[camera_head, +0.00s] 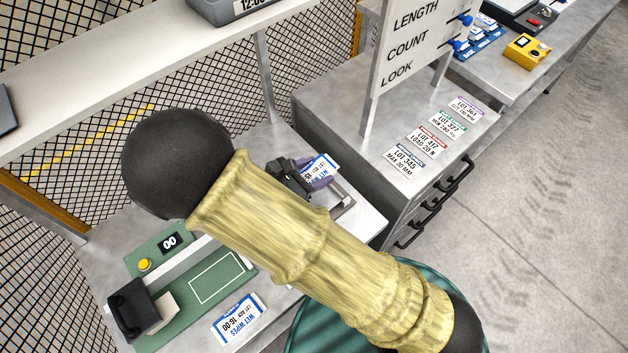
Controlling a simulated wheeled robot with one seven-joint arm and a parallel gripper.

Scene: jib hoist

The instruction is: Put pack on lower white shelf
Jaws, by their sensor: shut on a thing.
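My gripper (306,178) is dark and shows just beyond my yellow arm link, above the pale bench. It is shut on a small pack (321,168) with a white and blue label and some purple on it. My arm hides part of the gripper, and I cannot tell whether the pack touches the bench. A long white shelf (130,85) runs across the upper left above the bench. I cannot make out a second white shelf for certain.
A grey box (226,8) stands on the white shelf. A signboard (415,45) stands on the drawer cabinet to the right. Wire mesh stands behind.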

